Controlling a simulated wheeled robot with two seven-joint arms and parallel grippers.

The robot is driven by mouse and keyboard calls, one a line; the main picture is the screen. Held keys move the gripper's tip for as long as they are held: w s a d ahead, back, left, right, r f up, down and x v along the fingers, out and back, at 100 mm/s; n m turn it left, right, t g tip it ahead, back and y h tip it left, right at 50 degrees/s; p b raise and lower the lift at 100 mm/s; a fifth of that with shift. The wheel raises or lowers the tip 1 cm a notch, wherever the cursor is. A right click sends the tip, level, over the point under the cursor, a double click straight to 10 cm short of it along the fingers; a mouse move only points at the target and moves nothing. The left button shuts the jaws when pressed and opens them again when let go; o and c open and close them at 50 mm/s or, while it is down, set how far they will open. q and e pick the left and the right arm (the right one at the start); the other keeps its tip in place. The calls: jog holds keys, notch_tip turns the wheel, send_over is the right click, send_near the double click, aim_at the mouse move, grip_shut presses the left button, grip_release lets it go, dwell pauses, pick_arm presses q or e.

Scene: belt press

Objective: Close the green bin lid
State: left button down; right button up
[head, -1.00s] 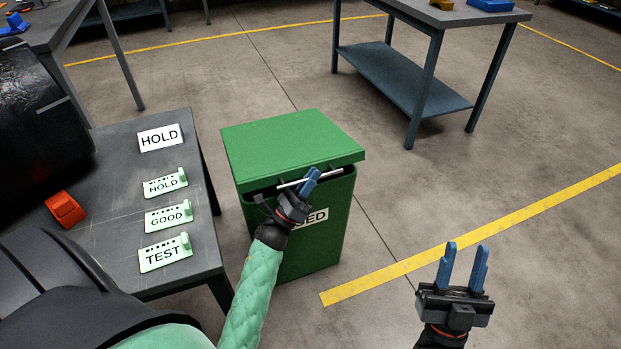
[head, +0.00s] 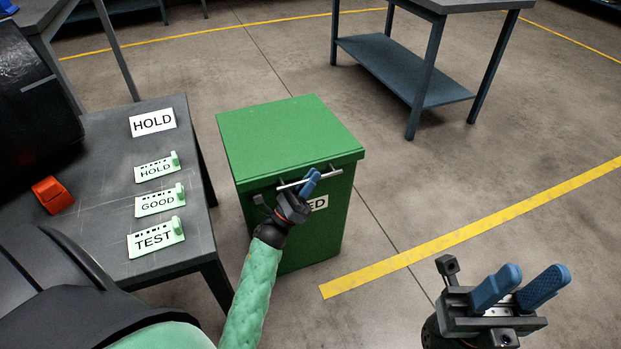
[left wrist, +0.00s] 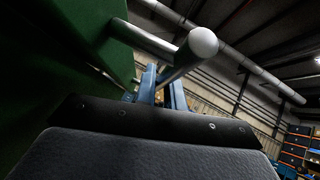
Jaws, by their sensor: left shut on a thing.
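The green bin (head: 322,232) stands on the floor in the middle of the head view, with a partly covered label on its front. Its green lid (head: 290,135) lies down over the top, and no dark gap shows under the front edge. A metal bar handle (head: 328,172) runs along the lid's front. My left gripper (head: 309,184) is shut on the handle. The handle (left wrist: 185,58) also shows in the left wrist view, with the blue fingers (left wrist: 160,88) at it. My right gripper (head: 522,288) is open and empty at the lower right, apart from the bin.
A grey table (head: 105,190) with HOLD, GOOD and TEST tags and a red object (head: 52,195) stands left of the bin. A workbench with a blue lower shelf (head: 400,70) stands at the back right. Yellow lines mark the floor. The floor right of the bin is clear.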

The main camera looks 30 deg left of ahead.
pick_arm(q)
notch_tip(320, 180, down, 2)
jog(key=shift+a+f+b, duration=0.15)
jog(key=shift+b, duration=0.4)
jog(key=c, duration=1.5)
grip_release()
